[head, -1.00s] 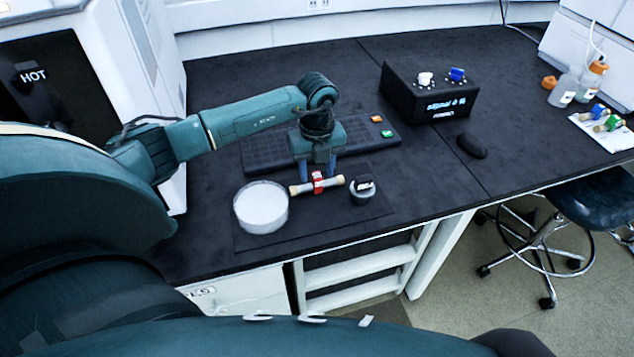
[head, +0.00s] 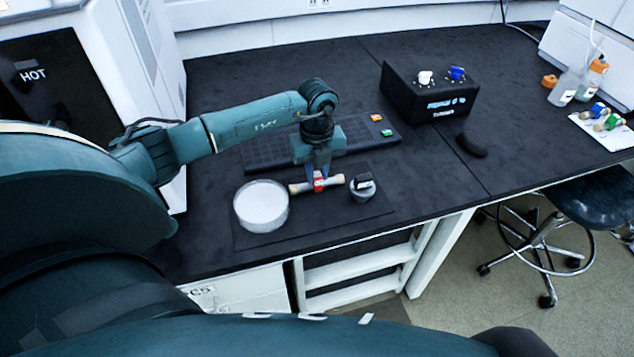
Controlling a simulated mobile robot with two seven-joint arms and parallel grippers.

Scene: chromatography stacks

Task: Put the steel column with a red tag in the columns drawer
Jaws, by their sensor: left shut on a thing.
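The steel column with a red tag (head: 331,181) lies level over the dark mat in front of the keyboard, with pale end fittings and the red tag at its middle. My left gripper (head: 318,182) comes down on it from above and is shut on it at the tag. I cannot tell whether the column touches the mat. Below the bench front are a white drawer front (head: 238,293) with a partly hidden label and an open frame with white rails (head: 357,268). I cannot tell which is the columns drawer. My right gripper is not in view.
A black keyboard (head: 262,152) lies behind. A black box (head: 430,95) stands further back. The bench right of the mat is mostly clear.

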